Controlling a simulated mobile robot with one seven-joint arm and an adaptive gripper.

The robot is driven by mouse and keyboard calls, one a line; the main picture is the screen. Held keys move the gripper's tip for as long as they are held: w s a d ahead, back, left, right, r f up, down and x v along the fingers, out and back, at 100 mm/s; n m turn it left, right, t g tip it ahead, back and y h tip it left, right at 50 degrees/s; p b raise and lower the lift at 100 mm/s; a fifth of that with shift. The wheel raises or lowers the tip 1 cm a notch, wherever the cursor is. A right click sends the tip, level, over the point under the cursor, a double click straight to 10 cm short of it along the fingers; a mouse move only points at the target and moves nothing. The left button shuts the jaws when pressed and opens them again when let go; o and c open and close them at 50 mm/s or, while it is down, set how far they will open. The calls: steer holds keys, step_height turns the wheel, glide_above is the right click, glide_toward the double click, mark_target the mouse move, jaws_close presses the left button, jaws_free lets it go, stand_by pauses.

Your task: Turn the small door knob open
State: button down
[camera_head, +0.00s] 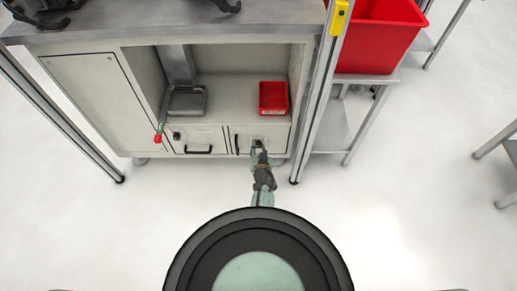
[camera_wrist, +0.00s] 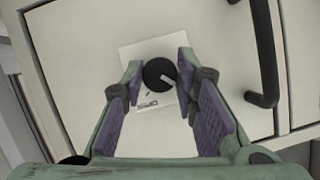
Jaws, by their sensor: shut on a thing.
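The small black knob (camera_wrist: 158,74) sits on a square white plate (camera_wrist: 138,52) in the wrist view. A light mark on its face points to the lower right. My gripper (camera_wrist: 158,70) has one finger on each side of the knob and is shut on it. In the head view my gripper (camera_head: 259,149) reaches the right-hand small door (camera_head: 276,134) of the cabinet and mostly covers the knob. The door lies flush with the front. Its black bar handle (camera_wrist: 264,60) is right of the knob in the wrist view.
A left front panel (camera_head: 205,135) has its own knob (camera_head: 176,135) and handle (camera_head: 198,150). A metal post (camera_head: 318,95) rises right of the door. The floor is clear.

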steer(key=shift+d+m, duration=0.1)
steer(key=shift+m, duration=0.2)
steer(key=shift+d+m+y+p, duration=0.1)
steer(key=shift+m+y+p, duration=0.3)
steer(key=shift+y+p, duration=0.1)
steer(key=shift+m+y, duration=0.3)
steer(key=shift+m, duration=0.2)
steer(key=m+y+b, duration=0.1)
steer(key=m, duration=0.1)
steer(key=m+t+y+b, duration=0.1)
steer(key=m, duration=0.1)
steer(key=shift+f+b, duration=0.35)
steer(key=shift+b, duration=0.05)
steer(key=m+b, duration=0.2)
steer(key=m+t+y+b, duration=0.1)
steer(key=shift+f+m+t+y+b, duration=0.15)
steer(key=shift+m+t+y+b, duration=0.15)
steer(key=shift+m+b, duration=0.1)
steer(key=m+t+b, duration=0.1)
steer(key=m+b, duration=0.1)
steer(key=m, duration=0.1)
steer(key=shift+m+y+b, duration=0.3)
steer(key=shift+m+b, duration=0.1)
steer(key=shift+b, duration=0.1)
steer(key=shift+r+m+t, duration=0.2)
steer(key=shift+m+t, duration=0.1)
